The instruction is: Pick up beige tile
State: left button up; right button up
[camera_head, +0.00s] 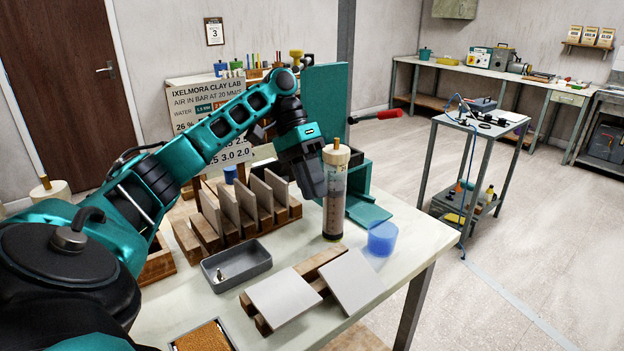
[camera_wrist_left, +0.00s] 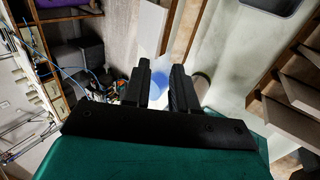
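Several beige tiles (camera_head: 246,196) stand upright in a slotted wooden rack (camera_head: 187,242) on the table. They also show in the left wrist view (camera_wrist_left: 300,96) at the right edge. Two paler, greyish-white tiles (camera_head: 284,297) and (camera_head: 352,280) lie on wooden bars near the front edge. My left gripper (camera_head: 312,187) hangs right of the rack, just left of the clear cylinder, and hides part of what is behind it. In the left wrist view my left gripper (camera_wrist_left: 161,82) has its fingers apart with nothing held between them. My right gripper is not in view.
The clear cylinder (camera_head: 334,205) with a pale cap stands very close to my left gripper. A blue translucent cup (camera_head: 382,238) is to its right. A grey tray (camera_head: 236,267) sits before the rack. A teal machine (camera_head: 366,209) stands behind the cylinder.

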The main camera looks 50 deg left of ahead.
pick_arm(q)
send_near(353, 280)
jog(key=f, duration=0.2)
jog(key=f+b, duration=0.1)
jog(key=f, duration=0.1)
jog(key=shift+a+f, duration=0.25)
jog(key=shift+f, duration=0.1)
dwell(0.3)
grip_shut()
